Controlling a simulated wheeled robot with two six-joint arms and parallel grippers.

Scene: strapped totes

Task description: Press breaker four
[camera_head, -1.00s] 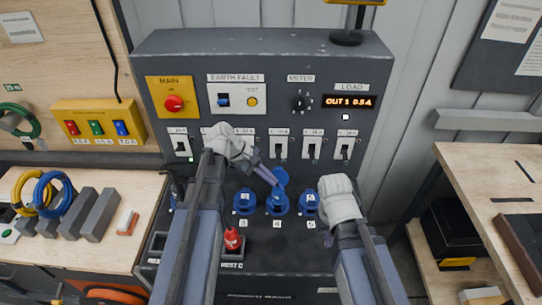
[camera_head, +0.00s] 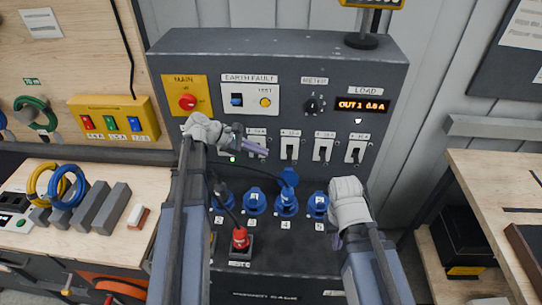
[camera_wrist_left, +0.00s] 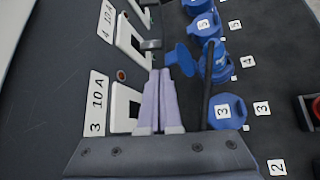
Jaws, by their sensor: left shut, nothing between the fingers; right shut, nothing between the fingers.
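Breaker four (camera_head: 290,148) is a pale-framed switch in the breaker row of the dark panel. In the left wrist view, its frame (camera_wrist_left: 127,40) stands beside the "4 10 A" label, with a grey toggle at its edge. My left gripper (camera_head: 266,151) is shut and empty in front of the row, near breaker three (camera_head: 257,142). In the left wrist view, its fingertips (camera_wrist_left: 160,72) lie just below breaker four's toggle and cover part of breaker three (camera_wrist_left: 123,105); contact cannot be told. My right gripper (camera_head: 336,241) is shut and empty by socket five, partly hidden by its wrist.
Blue sockets sit below the breakers; socket four (camera_head: 286,205) has its lid (camera_head: 290,176) raised. A dark cable (camera_wrist_left: 207,90) passes close to the left fingers. The load display (camera_head: 362,105) is lit.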

